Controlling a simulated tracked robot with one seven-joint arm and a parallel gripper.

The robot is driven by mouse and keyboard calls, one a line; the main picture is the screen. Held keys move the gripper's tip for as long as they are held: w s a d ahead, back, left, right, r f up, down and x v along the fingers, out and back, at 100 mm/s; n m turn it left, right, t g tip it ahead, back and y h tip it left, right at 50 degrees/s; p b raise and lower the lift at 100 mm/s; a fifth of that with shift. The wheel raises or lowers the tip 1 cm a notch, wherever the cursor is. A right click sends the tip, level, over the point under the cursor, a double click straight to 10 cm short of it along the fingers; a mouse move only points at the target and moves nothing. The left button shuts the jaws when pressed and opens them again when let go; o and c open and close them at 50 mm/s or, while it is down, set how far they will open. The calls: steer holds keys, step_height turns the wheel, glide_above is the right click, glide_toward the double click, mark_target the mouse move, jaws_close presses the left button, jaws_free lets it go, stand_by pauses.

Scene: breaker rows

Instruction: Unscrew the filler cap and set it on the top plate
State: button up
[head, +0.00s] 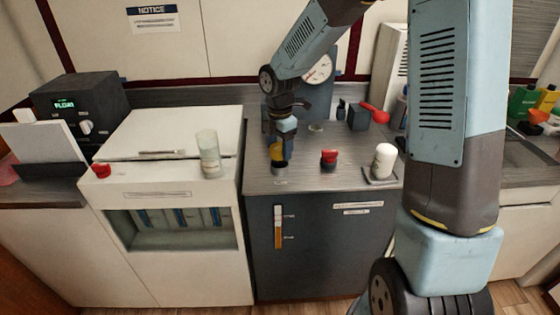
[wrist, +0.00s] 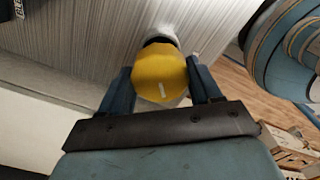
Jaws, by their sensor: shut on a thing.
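The yellow filler cap (head: 277,153) is between the fingers of my gripper (head: 279,151), which points down over the front left of the grey metal top plate (head: 310,187). In the wrist view the round yellow cap (wrist: 160,74) has a pale mark on its face, and my gripper (wrist: 163,84) is shut on it from both sides. A dark ring and pale collar (wrist: 162,34) show just beyond the cap, in line with it. The cap sits at or just above the filler neck (head: 280,169); I cannot tell whether they are still joined.
A red knob (head: 329,158) and a white-capped bottle (head: 384,158) on a small tray stand right of my gripper. A round gauge (head: 318,69) and a red-handled part (head: 374,113) are behind. A clear cup (head: 208,152) stands on the white cabinet at left.

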steer(key=shift+r, duration=0.7)
steer(key=shift+r, duration=0.25)
